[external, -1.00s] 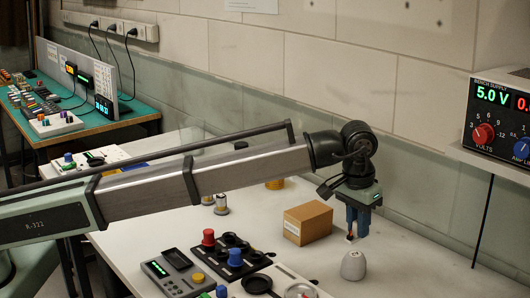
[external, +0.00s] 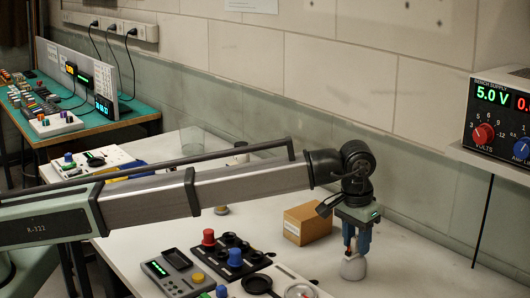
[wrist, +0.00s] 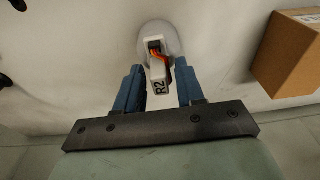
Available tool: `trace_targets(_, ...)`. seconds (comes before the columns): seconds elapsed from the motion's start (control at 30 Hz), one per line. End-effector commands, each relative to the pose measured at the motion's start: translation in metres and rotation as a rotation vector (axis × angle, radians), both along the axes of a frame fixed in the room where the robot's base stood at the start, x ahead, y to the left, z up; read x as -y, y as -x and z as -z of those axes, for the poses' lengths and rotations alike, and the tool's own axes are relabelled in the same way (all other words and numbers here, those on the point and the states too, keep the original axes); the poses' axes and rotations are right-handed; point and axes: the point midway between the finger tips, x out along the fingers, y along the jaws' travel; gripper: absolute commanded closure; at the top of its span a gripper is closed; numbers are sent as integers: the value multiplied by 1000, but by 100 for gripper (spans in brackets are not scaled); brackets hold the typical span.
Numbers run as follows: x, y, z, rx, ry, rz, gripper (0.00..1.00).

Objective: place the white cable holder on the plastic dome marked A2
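The white cable holder (wrist: 158,72) shows orange wires in its upper opening and a tag reading R2 in the wrist view. It sits at the top of the pale plastic dome (wrist: 172,38), which also shows in the external view (external: 353,269). Any marking on the dome is not readable now. My gripper (wrist: 162,68) is down at the dome, its blue fingers on either side of the holder. The fingers stand apart, with a narrow gap beside the holder. In the external view the fingers partly hide the holder, with a bit of red between them.
A cardboard box (external: 307,223) stands close by on the white bench, behind and left of the dome. A black panel with knobs (external: 231,257) and a keypad device (external: 172,277) lie left. A power supply (external: 500,125) sits on a shelf at right. The bench right of the dome is clear.

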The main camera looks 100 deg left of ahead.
Motion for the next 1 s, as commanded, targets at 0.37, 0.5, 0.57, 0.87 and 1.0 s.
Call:
trace_targets(0.37, 0, 0, -2, 0, 0, 0, 53)
trace_targets(0.5, 1, 0, -15, 1, 0, 0, 53)
trace_targets(0.57, 2, 1, -23, 1, 0, 0, 53)
trace_targets(0.87, 6, 6, -79, 1, 0, 0, 53)
trace_targets(1.0, 8, 7, -100, 2, -1, 0, 53)
